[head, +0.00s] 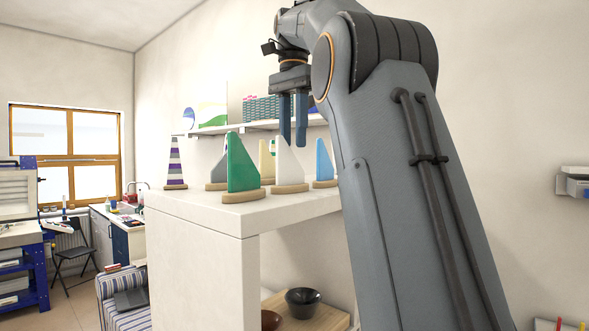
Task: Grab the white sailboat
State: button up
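The white sailboat (287,169) stands upright on a tan base on top of the white cabinet (195,208), behind and right of the green sailboat. My gripper (292,143) points down from above, with its fingertips at the height of the white sail's upper part in the head view. A narrow gap shows between the two fingers and nothing is held there. The right finger lies in front of or beside the sail's top; I cannot tell the depth between them or whether they touch.
Close around it stand a green sailboat (242,166), a grey one (218,168), a cream one (265,158) and a light blue one (323,160). A striped one (175,162) stands apart at left. A wall shelf (222,128) is behind.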

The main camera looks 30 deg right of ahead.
aim_at(291, 185)
jog(key=shift+f, duration=1.2)
jog(key=shift+w+a+f+p, duration=0.15)
jog(key=shift+f+p, duration=0.65)
jog(key=shift+f, duration=1.95)
grip_shut()
